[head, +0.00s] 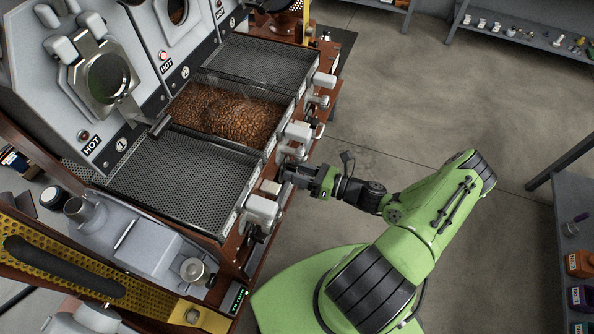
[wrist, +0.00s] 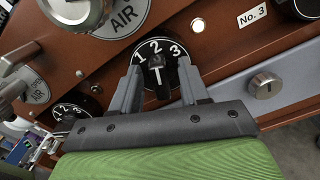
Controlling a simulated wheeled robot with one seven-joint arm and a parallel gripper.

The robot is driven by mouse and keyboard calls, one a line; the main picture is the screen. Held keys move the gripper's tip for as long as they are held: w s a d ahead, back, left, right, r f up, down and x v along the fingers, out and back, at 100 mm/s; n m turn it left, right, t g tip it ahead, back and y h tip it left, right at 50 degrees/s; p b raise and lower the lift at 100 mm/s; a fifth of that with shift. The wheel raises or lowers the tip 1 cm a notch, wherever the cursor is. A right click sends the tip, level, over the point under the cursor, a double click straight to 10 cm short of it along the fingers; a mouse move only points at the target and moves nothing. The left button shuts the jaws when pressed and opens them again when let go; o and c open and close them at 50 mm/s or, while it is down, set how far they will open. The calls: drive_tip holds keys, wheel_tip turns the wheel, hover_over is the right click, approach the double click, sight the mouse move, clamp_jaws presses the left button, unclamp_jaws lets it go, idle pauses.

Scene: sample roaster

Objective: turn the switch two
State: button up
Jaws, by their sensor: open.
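A black rotary switch (wrist: 158,68) marked 1, 2, 3 sits on the red-brown front panel in the wrist view. Its bar handle appears to point up toward the 2. My gripper (wrist: 160,80) is open, with one grey finger on each side of the handle. Whether either finger touches it I cannot tell. No number plate clearly naming this switch shows. In the head view my gripper (head: 292,176) is at the roaster's front beside the middle station, and the switch is hidden there.
A second similar dial (wrist: 72,112) is at lower left, with AIR knobs (wrist: 122,14) above. A "No. 3" plate (wrist: 252,15) and silver knob (wrist: 265,86) are at right. The middle tray (head: 225,115) holds brown beans. Open floor (head: 430,110) lies to the right.

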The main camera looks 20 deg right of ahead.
drive_tip(key=shift+c, duration=0.4)
clamp_jaws()
drive_tip(key=shift+n, duration=0.4)
drive_tip(key=shift+s+a+f+n+b, duration=0.1)
drive_tip(key=shift+n+b, duration=0.35)
drive_tip(key=shift+n, duration=2.4)
drive_tip(key=shift+s+a+f+n+b, duration=0.1)
drive_tip(key=shift+n+b, duration=0.4)
drive_tip(key=shift+n, duration=2.3)
drive_tip(key=shift+s+a+n+b, duration=0.1)
drive_tip(key=shift+n+b, duration=0.35)
drive_tip(key=shift+n, duration=2.4)
